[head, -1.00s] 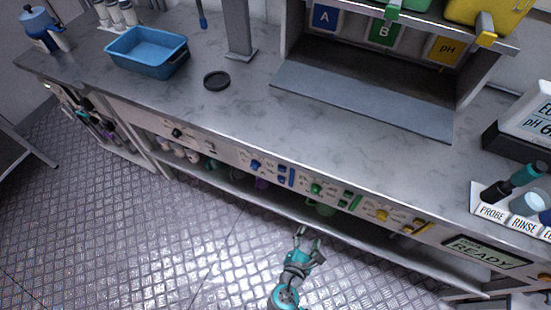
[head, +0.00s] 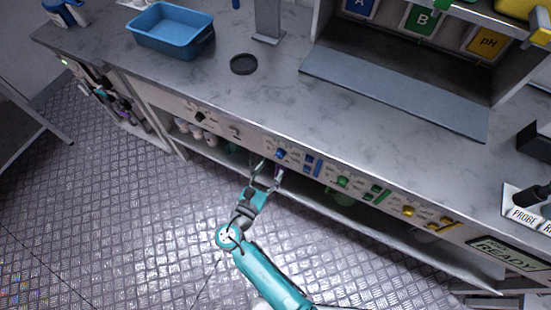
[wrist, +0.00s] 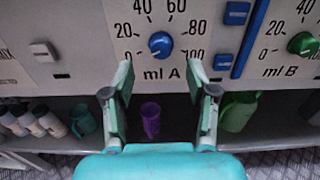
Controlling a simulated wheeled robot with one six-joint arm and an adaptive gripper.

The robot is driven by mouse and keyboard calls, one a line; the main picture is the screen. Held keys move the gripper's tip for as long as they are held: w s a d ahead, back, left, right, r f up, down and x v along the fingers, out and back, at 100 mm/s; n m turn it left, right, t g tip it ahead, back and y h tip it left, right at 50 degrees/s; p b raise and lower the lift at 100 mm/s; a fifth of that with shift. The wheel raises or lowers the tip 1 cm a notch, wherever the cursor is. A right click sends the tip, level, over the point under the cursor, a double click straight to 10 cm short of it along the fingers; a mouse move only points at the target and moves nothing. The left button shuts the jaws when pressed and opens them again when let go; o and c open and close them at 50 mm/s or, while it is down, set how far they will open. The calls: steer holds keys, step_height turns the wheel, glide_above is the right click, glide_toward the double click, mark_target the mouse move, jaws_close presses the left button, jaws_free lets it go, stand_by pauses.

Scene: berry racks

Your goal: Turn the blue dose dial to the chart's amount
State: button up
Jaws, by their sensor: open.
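The blue dose dial (wrist: 160,44) sits on the front panel in the wrist view, inside a scale marked from 0 to 100 with "ml A" below it. Its white pointer mark seems to be at the lower left, near 0. In the head view the blue dial (head: 281,154) is on the counter's front panel. My gripper (wrist: 160,80) is open and empty, its two fingers apart just below and in front of the dial, not touching it. It also shows in the head view (head: 266,172). The chart with the amount cannot be made out.
Blue switches (wrist: 230,40) stand right of the dial, then a green dial (wrist: 302,43) marked "ml B". A white switch (wrist: 43,51) is at left. Below, a shelf holds a purple cup (wrist: 150,120) and a green jug (wrist: 238,110). A blue tub (head: 172,30) stands on the counter.

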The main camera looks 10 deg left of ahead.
mark_target(279, 157)
steer(key=shift+x, duration=2.6)
jaws_close()
